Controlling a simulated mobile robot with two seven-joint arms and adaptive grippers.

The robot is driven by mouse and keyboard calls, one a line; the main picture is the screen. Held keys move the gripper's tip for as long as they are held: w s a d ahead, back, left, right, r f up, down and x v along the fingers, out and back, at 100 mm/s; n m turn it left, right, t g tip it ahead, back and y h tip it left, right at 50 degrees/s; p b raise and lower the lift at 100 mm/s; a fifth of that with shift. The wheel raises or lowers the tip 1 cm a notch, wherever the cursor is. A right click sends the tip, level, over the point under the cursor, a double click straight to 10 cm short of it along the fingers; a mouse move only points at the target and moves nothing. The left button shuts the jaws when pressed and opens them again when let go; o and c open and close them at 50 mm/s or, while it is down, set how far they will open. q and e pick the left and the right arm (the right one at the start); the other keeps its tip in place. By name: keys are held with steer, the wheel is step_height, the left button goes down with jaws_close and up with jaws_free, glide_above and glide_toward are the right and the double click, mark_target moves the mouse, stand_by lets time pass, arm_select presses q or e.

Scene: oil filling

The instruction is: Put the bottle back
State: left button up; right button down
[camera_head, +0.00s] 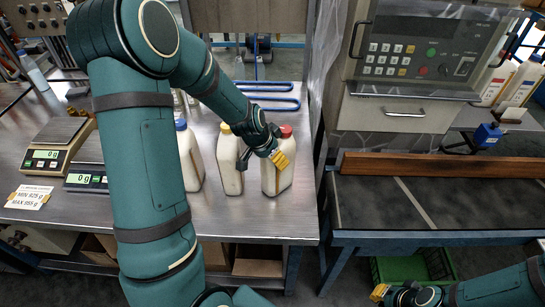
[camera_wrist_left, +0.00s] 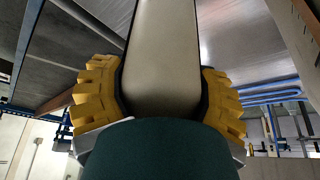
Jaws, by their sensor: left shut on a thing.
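A white bottle with a red cap (camera_head: 278,179) stands upright at the right end of the steel table (camera_head: 255,220), its base appearing to be at the table surface; I cannot tell whether it touches. My left gripper (camera_head: 262,158) is shut around this bottle's upper body. In the left wrist view the bottle's pale body (camera_wrist_left: 162,60) fills the space between the yellow fingers (camera_wrist_left: 160,100). A yellow-capped bottle (camera_head: 229,165) and a blue-capped bottle (camera_head: 188,160) stand to its left. My right gripper (camera_head: 393,295) is low at the bottom right, its fingers too unclear to judge.
Two scales (camera_head: 55,145) and a weight-limit sign (camera_head: 30,197) are at the table's left. Blue tubing (camera_head: 265,88) lies behind the bottles. A control panel (camera_head: 420,50) and a dark conveyor (camera_head: 440,205) with a wooden rail (camera_head: 440,165) are at the right.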

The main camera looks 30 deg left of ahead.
arm_select(q)
steer(key=shift+r, duration=0.1)
steer(key=o, duration=1.4)
steer(key=shift+c, duration=0.2)
steer(key=p+v, duration=0.1)
steer(key=v, duration=1.1)
steer(key=shift+p, duration=0.4)
steer(key=shift+s, duration=0.1)
